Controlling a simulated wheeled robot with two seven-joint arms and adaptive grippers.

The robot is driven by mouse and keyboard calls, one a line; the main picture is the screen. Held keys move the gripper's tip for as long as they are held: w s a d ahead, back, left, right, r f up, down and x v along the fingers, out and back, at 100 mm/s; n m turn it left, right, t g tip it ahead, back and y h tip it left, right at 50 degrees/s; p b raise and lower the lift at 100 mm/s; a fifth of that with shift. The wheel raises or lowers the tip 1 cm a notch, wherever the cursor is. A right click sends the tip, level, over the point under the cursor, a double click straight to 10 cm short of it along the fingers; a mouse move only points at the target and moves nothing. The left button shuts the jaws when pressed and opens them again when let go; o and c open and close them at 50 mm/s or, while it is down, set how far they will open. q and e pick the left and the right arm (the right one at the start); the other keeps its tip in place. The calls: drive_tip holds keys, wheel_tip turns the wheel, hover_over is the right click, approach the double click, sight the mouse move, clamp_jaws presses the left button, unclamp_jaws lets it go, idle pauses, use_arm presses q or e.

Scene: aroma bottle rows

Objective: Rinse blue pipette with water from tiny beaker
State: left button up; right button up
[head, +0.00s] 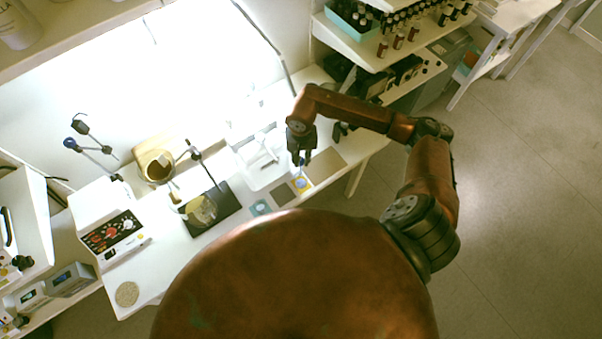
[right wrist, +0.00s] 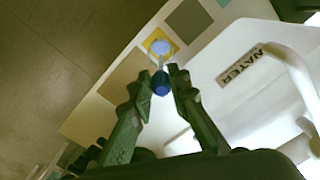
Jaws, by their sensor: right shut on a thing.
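My right gripper (head: 302,157) is above the white bench, over a yellow square mat (head: 306,181). In the right wrist view, its two fingers (right wrist: 159,77) are shut on the dark blue bulb of the blue pipette (right wrist: 161,86). The pipette's pale stem points away from the gripper toward a small light blue round vessel (right wrist: 165,47), likely the tiny beaker, on the yellow mat. The stem's end overlaps this vessel; I cannot tell whether it is inside or above it. My left gripper is out of view.
A stand on a black base (head: 222,213) is further left. Bottle shelves (head: 372,48) are at the back right.

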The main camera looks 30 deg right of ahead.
drive_tip(key=shift+r+p, duration=0.45)
drive_tip(key=shift+r, duration=1.55)
